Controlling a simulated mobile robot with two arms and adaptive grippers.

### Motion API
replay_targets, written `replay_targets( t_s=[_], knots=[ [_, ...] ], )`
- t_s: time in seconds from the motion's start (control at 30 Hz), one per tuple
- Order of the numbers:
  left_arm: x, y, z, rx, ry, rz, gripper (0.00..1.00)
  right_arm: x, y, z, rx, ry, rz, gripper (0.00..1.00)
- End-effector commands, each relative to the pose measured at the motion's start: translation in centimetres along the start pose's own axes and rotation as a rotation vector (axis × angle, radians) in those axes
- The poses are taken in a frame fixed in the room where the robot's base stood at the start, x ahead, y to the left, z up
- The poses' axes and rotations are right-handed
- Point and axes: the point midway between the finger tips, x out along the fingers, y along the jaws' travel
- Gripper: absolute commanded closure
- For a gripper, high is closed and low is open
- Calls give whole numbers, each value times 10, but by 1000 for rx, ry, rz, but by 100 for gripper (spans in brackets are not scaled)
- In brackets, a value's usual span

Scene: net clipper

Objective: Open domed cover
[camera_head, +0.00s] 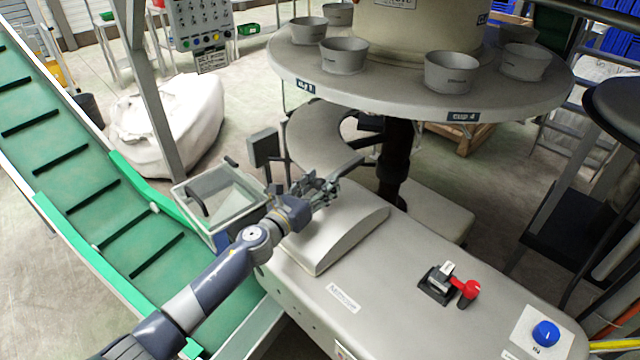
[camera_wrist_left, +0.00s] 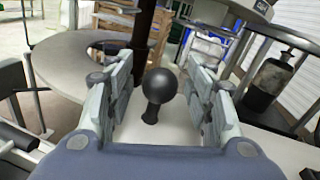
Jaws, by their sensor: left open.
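The domed cover (camera_head: 345,238) is a light grey, curved lid on top of the grey machine body, left of its middle. It looks closed, lying down on the body. My left gripper (camera_head: 328,187) is at the cover's far end in the head view. In the left wrist view my left gripper (camera_wrist_left: 158,98) is open, with a finger on each side of a black ball knob (camera_wrist_left: 159,86) on a short stem. A gap shows between the knob and each finger. The head view does not show the knob clearly behind the gripper. My right gripper is not in view.
A round table (camera_head: 420,100) with several grey cups stands behind the machine. A clear-lidded box (camera_head: 222,200) and a green conveyor (camera_head: 95,195) are at the left. A red-handled switch (camera_head: 466,290) and a blue button (camera_head: 545,333) sit on the machine's right.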

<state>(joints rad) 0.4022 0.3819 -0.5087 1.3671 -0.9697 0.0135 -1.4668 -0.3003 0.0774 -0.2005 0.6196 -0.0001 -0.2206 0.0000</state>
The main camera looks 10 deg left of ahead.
Motion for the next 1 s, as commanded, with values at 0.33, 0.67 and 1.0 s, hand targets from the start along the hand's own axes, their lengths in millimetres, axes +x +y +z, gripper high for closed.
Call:
replay_targets(
  t_s=[0.33, 0.67, 1.0],
  knots=[
    [0, 0, 0, 0, 0, 0, 85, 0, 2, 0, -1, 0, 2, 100],
    [0, -1, 2, 12, -3, -1, 100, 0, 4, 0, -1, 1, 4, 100],
    [-3, -19, 18, 169, -35, -8, 100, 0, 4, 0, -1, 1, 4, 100]
  ],
)
